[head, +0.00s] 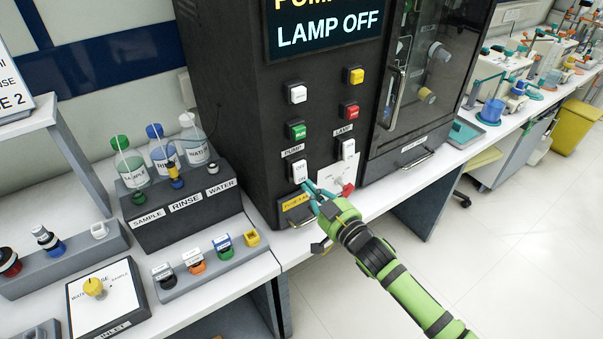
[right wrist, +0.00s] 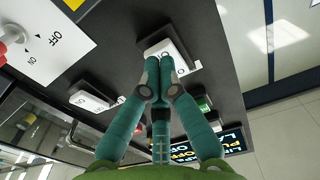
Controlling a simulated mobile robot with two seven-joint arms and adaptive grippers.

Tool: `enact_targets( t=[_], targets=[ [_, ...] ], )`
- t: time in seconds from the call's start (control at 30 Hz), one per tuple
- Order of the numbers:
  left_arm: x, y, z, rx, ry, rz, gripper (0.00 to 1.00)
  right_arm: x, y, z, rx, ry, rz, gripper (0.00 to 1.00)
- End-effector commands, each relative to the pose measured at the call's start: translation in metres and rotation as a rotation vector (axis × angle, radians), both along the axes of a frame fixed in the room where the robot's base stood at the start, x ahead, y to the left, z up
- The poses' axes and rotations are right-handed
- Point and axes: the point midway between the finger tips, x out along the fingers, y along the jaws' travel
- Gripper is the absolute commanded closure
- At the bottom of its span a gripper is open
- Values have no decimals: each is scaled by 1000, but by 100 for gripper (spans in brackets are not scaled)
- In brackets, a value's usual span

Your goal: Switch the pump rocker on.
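The pump rocker (head: 298,171) is a white switch under the PUMP label on the black cabinet front, with OFF on its upper half and ON on its lower half. It also shows in the right wrist view (right wrist: 178,58), partly hidden behind my fingertips. My right gripper (head: 308,190) is at the rocker's lower end. In the right wrist view its teal fingers (right wrist: 154,78) are together at the tips with nothing between them. I cannot tell whether they touch the rocker. The display (head: 325,30) reads LAMP OFF; its pump line is cut off. My left gripper is not in view.
The lamp rocker (head: 347,149) is to the right, above a white plate with a red knob (head: 347,189). White, green, yellow and red buttons sit above.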

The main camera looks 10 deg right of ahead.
Motion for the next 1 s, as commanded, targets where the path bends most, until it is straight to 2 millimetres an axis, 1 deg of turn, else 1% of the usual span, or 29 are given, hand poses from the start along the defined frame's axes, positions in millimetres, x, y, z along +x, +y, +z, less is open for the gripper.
enact_targets(
  t=[0.27, 1.0],
  targets=[
    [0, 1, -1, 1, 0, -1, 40, 1, 0, 0, 0, 0, 0, 100],
    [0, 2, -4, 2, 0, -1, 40, 12, 4, -1, 1, 1, -1, 100]
  ],
)
